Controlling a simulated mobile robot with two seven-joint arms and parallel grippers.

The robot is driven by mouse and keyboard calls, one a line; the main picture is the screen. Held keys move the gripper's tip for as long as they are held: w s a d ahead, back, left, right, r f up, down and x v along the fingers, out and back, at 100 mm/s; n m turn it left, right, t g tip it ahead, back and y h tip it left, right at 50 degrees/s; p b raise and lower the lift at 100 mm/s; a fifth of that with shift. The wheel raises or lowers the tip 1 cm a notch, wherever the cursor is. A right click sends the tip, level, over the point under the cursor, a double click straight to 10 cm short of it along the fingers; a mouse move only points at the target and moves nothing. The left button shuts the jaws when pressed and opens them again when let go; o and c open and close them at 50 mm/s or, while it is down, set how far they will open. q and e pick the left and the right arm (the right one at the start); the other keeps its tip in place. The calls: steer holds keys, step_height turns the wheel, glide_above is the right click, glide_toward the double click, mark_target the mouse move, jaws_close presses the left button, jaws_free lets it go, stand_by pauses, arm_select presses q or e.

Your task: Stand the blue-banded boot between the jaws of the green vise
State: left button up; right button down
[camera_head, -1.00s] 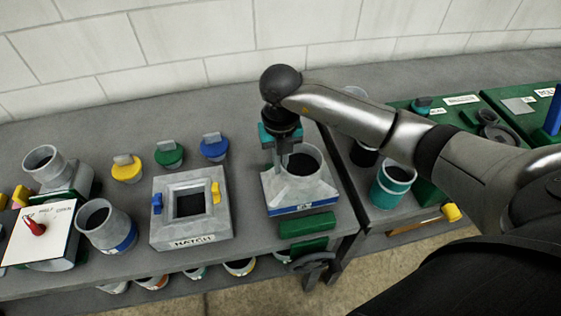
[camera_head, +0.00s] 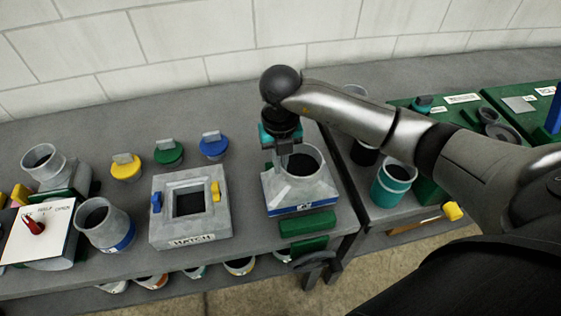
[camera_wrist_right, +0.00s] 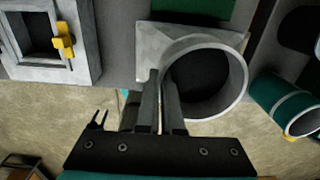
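The blue-banded boot (camera_head: 320,190) is a grey square-based piece with a round collar and a blue stripe low on its front. It looks upright. My right gripper (camera_head: 285,152) comes from above at the collar's left side. In the right wrist view its fingers (camera_wrist_right: 161,100) are closed on the collar wall of the boot (camera_wrist_right: 232,98). The green vise (camera_head: 308,222) shows as two green bars in front of the boot's base, with a dark handle below. The boot appears just behind the nearer bars; I cannot tell if its base touches anything. My left gripper is out of view.
A grey box marked HATCH (camera_head: 163,230) and a round piece with a blue band (camera_head: 106,226) stand to the left. Yellow, green and blue capped pieces are behind. A teal-banded can (camera_head: 392,186) stands close on the right.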

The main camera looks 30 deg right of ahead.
steer(key=shift+f+b, duration=0.7)
steer(key=shift+f, duration=0.25)
steer(key=c, duration=1)
jaws_free()
step_height(320, 180, up, 15)
steer(key=shift+r, duration=0.15)
